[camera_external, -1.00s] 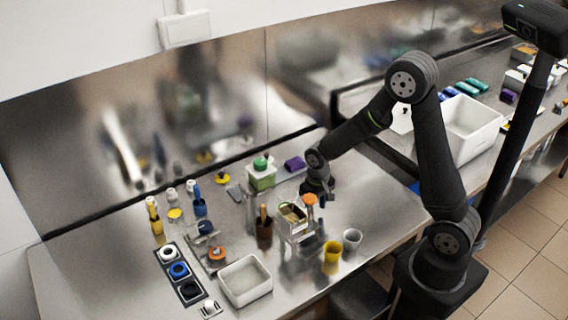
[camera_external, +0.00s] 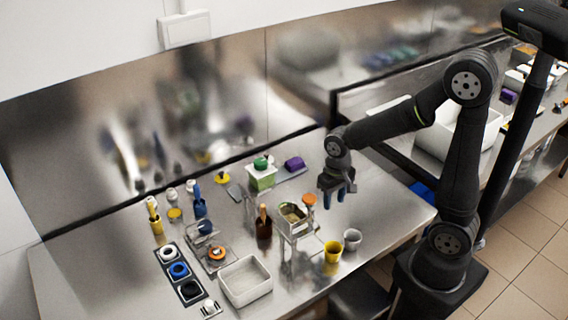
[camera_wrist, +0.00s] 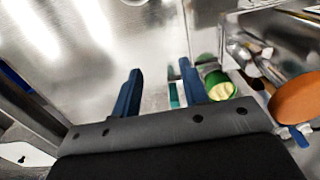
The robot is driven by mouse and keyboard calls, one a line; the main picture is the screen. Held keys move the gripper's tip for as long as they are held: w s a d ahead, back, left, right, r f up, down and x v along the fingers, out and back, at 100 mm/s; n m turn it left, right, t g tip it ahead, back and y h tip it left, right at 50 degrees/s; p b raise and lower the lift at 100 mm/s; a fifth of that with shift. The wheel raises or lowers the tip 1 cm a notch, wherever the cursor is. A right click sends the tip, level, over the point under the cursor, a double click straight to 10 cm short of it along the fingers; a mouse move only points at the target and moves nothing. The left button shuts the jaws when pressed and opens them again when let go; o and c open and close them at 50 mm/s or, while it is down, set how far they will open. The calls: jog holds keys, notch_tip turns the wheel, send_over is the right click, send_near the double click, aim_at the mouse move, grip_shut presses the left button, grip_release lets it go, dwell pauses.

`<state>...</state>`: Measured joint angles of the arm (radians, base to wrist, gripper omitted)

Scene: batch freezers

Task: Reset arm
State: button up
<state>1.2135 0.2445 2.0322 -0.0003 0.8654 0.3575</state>
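My gripper (camera_external: 340,198) hangs above the steel counter (camera_external: 385,205), to the right of the small metal stand with a tray (camera_external: 293,218). Its two blue fingers point down. In the wrist view my gripper (camera_wrist: 160,75) is open, with a clear gap between the fingers. Nothing is held; bare reflective metal shows between the fingertips. A green round container (camera_wrist: 219,86) shows just beyond the right finger, partly hidden by it.
An orange disc (camera_external: 309,200) on the stand is close left of my gripper; it shows in the wrist view (camera_wrist: 297,101). Yellow cup (camera_external: 333,251) and grey cup (camera_external: 352,238) stand in front. A white bin (camera_external: 246,281) is front left. Counter right of the gripper is clear.

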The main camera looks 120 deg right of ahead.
notch_tip(320, 180, up, 9)
jog(key=m+y, duration=0.1)
jog(key=m, duration=0.1)
jog(key=shift+w+f, duration=0.15)
jog(key=shift+d, duration=0.1)
dwell(2.3)
